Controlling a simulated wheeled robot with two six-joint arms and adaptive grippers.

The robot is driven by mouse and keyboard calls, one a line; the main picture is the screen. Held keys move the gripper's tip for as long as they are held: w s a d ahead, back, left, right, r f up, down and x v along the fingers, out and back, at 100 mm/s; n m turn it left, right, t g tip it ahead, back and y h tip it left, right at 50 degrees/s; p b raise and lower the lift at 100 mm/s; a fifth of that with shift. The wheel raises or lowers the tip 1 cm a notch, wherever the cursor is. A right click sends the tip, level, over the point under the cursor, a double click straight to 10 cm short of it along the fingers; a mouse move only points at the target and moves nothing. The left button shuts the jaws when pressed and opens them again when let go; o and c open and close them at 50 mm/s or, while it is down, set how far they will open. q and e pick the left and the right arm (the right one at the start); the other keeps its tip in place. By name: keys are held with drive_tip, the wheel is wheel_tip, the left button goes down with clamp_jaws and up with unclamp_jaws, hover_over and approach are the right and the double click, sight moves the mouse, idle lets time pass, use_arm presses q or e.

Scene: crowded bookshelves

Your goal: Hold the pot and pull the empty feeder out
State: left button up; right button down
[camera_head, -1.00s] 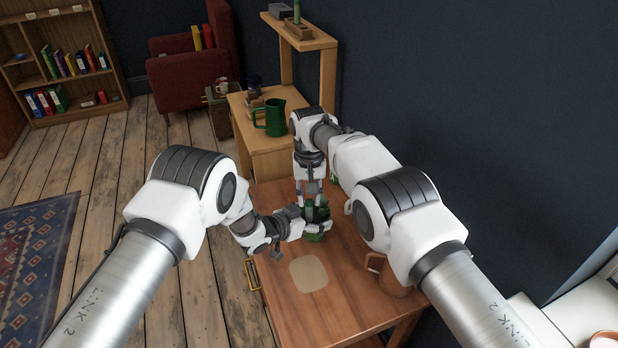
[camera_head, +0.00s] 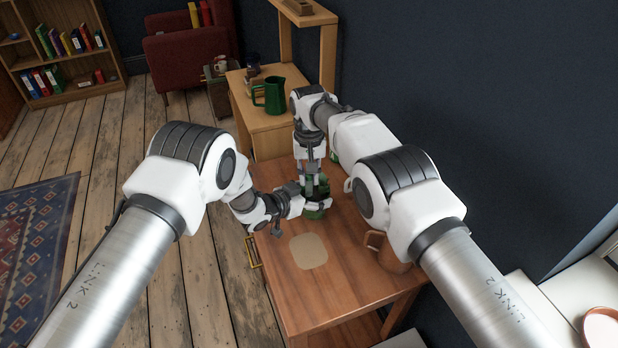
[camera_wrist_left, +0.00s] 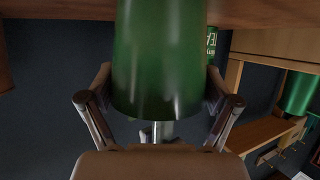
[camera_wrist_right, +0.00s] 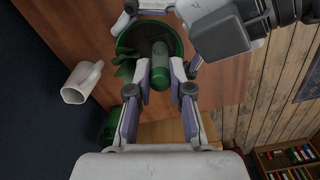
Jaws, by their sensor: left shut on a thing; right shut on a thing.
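The green pot (camera_head: 316,213) stands on the wooden table. My left gripper (camera_head: 318,203) is shut on its side; in the left wrist view the pot (camera_wrist_left: 158,60) fills the space between the fingers. In the right wrist view the pot (camera_wrist_right: 124,42) shows from above, with dark soil and some green leaves inside. The green feeder (camera_wrist_right: 160,64) is a slim rounded cylinder rising from the pot. My right gripper (camera_wrist_right: 161,80) is above the pot, shut on the feeder's upper part. The feeder's lower end is hidden in the pot.
A brown jug (camera_head: 386,250) stands on the right of the table, partly behind my right arm. A pale square mat (camera_head: 308,251) lies in front of the pot. A green pitcher (camera_head: 270,96) stands on the desk behind. The dark wall is close on the right.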

drive_tip(key=shift+r, duration=1.6)
use_arm(q)
drive_tip(key=o, duration=1.3)
drive_tip(key=shift+o, duration=0.2)
drive_tip(key=shift+a, duration=0.1)
